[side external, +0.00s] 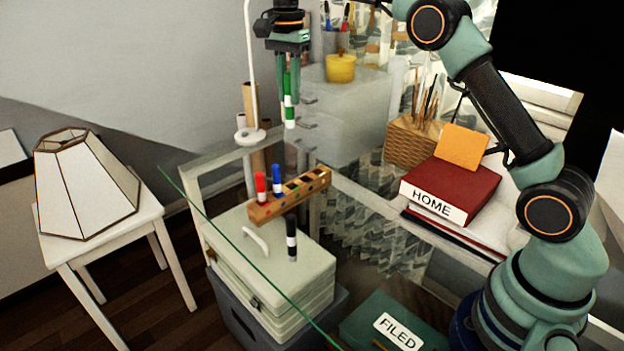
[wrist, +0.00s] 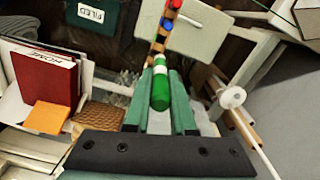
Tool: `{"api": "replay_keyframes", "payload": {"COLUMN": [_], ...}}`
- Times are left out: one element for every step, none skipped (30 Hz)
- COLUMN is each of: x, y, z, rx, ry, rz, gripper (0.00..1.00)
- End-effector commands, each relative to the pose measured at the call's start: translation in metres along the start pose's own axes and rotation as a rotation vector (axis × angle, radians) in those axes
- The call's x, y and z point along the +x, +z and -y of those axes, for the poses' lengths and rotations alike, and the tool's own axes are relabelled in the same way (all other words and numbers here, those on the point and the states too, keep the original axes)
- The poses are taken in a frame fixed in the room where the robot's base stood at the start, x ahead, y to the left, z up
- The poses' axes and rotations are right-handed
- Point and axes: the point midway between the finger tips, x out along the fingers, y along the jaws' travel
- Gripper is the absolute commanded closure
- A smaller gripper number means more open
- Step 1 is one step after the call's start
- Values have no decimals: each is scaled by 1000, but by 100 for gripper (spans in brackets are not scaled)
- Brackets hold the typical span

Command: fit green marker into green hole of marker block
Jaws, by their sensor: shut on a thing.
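My gripper (side external: 287,55) is shut on the green marker (side external: 289,98), which hangs upright from the jaws with a white band and white lower end. In the wrist view the marker (wrist: 160,88) lies between the two fingers. The wooden marker block (side external: 291,196) stands below and apart from the marker, on the glass top. A red marker (side external: 261,188) and a blue marker (side external: 277,180) stand in the block's left part.
A red HOME binder (side external: 452,190) with an orange card (side external: 461,149) and a wicker basket (side external: 413,141) of sticks stand to the right. A white stand with a thin pole (side external: 249,135) rises left of the gripper. A green FILED box (side external: 385,325) is at the front.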

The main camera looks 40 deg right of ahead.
Motion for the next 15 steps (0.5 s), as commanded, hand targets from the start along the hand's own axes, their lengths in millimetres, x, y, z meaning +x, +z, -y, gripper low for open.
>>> {"api": "replay_keyframes", "payload": {"x": [2,4,7,10,14,20,26,32,42,50,57,67,75,82,92], "y": [0,0,0,0,1,1,1,1,1,1,1,1,1,1,1], "z": [1,2,2,2,2,2,1,1,1,1,1,1,1,1,1], "rx": [0,0,1,1,1,1,1,1,1,1,1,1,1,1,1], "ry": [1,1,2,2,3,3,4,4,5,5,5,5,5,5,5], "rz": [0,0,1,0,1,1,1,1,1,1,1,1,1,1,1], "gripper": [100,100,100,100,100,100,100,100,100,100,100,100,100,100,100]}}
